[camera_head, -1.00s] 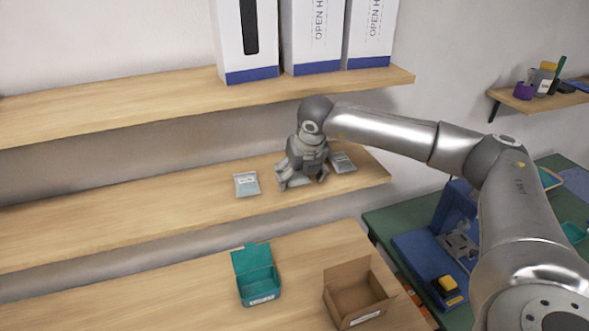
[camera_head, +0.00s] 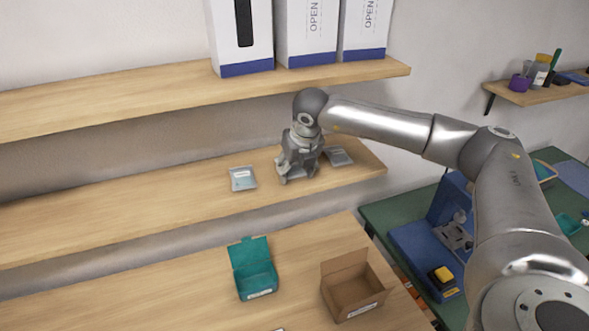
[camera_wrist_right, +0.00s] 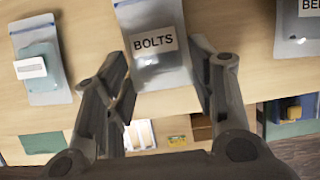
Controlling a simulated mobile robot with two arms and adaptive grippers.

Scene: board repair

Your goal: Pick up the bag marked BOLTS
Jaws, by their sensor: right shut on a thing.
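The grey bag marked BOLTS (camera_wrist_right: 158,62) lies on the middle wooden shelf, with its label readable in the right wrist view. My right gripper (camera_head: 297,176) is down at the shelf and shut on this bag. In the right wrist view its fingers (camera_wrist_right: 165,82) stand on either side of the bag's near end. In the head view the gripper hides most of the bag. My left gripper is not in view.
A similar bag (camera_head: 242,179) lies to the left and another (camera_head: 338,156), its label partly cut off, to the right. The upper shelf (camera_head: 130,98) carries tall white boxes (camera_head: 305,35). Below stand a teal box (camera_head: 256,281) and an open cardboard box (camera_head: 352,292).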

